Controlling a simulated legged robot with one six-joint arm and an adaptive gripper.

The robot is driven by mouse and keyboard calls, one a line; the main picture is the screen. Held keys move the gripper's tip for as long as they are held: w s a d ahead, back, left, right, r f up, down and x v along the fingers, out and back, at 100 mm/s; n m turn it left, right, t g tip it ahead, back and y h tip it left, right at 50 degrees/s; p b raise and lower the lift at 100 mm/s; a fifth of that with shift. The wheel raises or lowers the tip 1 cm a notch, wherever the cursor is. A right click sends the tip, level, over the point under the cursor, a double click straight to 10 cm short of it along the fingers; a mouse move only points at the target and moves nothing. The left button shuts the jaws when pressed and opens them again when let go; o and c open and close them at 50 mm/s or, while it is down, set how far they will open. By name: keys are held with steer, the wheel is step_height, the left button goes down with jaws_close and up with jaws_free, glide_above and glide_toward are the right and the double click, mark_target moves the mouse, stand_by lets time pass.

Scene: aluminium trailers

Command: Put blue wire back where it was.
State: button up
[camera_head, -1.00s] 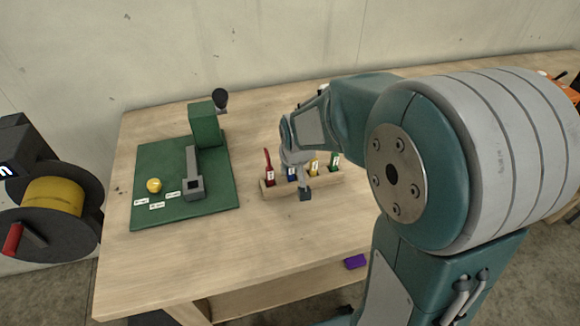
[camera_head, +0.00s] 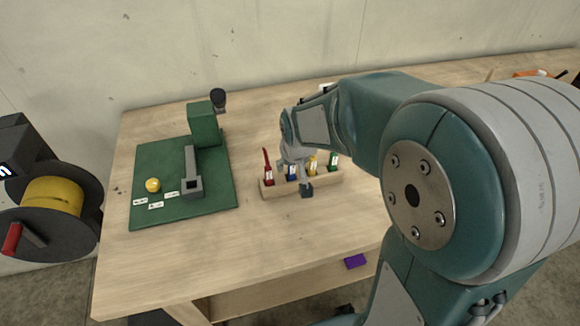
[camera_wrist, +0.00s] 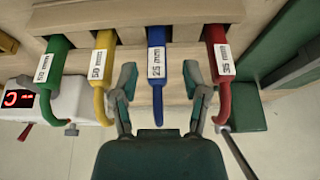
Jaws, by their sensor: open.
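The blue wire (camera_wrist: 157,75) has a white 25 mm label and a bent lower end. It sits in a slot of the wooden rack (camera_wrist: 130,55), between the yellow wire (camera_wrist: 101,70) and the red wire (camera_wrist: 220,75). The green wire (camera_wrist: 52,75) is at the far left. My gripper (camera_wrist: 160,80) is open, with one finger on each side of the blue wire; contact cannot be told. In the head view my gripper (camera_head: 297,172) is over the rack (camera_head: 325,184) and partly hides the blue wire (camera_head: 291,173).
A green mat (camera_head: 150,205) with a green and grey fixture (camera_head: 205,125) and a yellow button (camera_head: 153,185) lies left of the rack. A yellow spool (camera_head: 55,195) stands beyond the table's left edge. A purple block (camera_head: 356,262) is at the front edge.

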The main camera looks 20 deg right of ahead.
steer(key=v, duration=0.9)
steer(key=s+r+t, duration=0.1)
steer(key=s+r, duration=0.2)
steer(key=s, duration=1.3)
steer(key=shift+s+r, duration=0.15)
steer(key=shift+s, duration=0.25)
